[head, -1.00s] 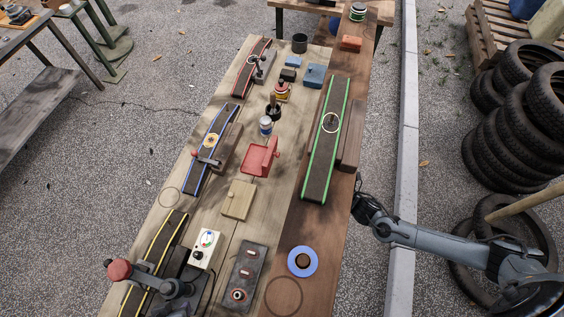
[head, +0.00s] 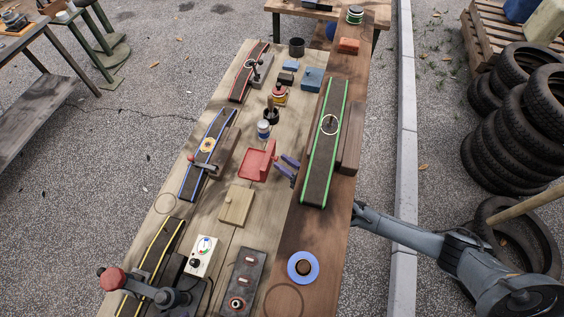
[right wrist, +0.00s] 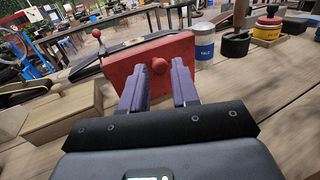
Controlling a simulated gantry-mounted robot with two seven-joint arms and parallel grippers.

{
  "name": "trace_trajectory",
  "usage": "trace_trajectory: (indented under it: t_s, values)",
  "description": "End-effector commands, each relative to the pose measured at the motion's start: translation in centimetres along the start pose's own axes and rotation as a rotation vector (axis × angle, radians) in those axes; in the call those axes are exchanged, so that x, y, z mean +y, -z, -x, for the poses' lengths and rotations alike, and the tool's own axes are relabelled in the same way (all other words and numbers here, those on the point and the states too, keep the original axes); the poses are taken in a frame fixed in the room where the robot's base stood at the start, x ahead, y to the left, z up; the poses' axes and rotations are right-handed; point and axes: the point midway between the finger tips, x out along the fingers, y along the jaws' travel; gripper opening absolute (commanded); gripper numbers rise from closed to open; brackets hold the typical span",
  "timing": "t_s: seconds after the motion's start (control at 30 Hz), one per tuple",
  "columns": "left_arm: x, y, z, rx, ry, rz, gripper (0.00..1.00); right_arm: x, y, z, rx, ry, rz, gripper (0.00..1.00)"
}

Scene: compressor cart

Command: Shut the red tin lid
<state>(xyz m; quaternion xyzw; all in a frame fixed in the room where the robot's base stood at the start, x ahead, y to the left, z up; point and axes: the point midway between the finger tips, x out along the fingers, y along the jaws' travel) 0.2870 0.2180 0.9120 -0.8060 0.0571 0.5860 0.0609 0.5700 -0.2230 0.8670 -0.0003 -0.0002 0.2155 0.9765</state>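The red tin (head: 257,165) sits open on the bench in the middle of the head view. Its lid (head: 271,147) stands raised along the tin's right side. In the right wrist view the lid's flat red face (right wrist: 120,65) fills the upper middle, with a round red knob (right wrist: 159,66) at its centre. My right gripper (head: 288,166) is just right of the lid, its two purple fingers apart. In the right wrist view its fingers (right wrist: 160,80) point at the lid, with the knob between them in the picture; contact cannot be told. My left gripper is not in view.
A green-edged belt strip (head: 323,150) lies right of the tin and hides part of my right arm. A wooden block (head: 235,205) sits in front of the tin. A blue-white can (head: 263,128) and a black pot (head: 271,114) stand behind it.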

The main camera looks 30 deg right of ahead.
Motion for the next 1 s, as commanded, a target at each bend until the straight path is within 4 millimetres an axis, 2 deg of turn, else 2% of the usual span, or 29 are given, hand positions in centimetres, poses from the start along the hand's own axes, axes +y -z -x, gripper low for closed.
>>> trace_trajectory:
  t_s: [0.13, 0.47, 0.67, 0.7, 1.0]
  values:
    - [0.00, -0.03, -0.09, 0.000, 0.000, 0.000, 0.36, 0.02, -0.03, -0.99, -0.001, 0.000, 0.000, 0.30]
    - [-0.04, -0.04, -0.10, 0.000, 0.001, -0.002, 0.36, 0.02, -0.02, -1.23, 0.000, 0.000, 0.000, 0.30]
    - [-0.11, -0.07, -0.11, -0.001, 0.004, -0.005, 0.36, 0.02, -0.03, -1.22, 0.000, 0.000, 0.000, 0.02]
    - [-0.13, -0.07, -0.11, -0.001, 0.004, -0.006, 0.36, 0.01, -0.03, -1.22, 0.000, 0.000, 0.000, 0.00]
    - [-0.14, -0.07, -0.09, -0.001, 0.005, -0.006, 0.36, 0.01, -0.06, -1.23, 0.000, 0.000, 0.000, 0.00]
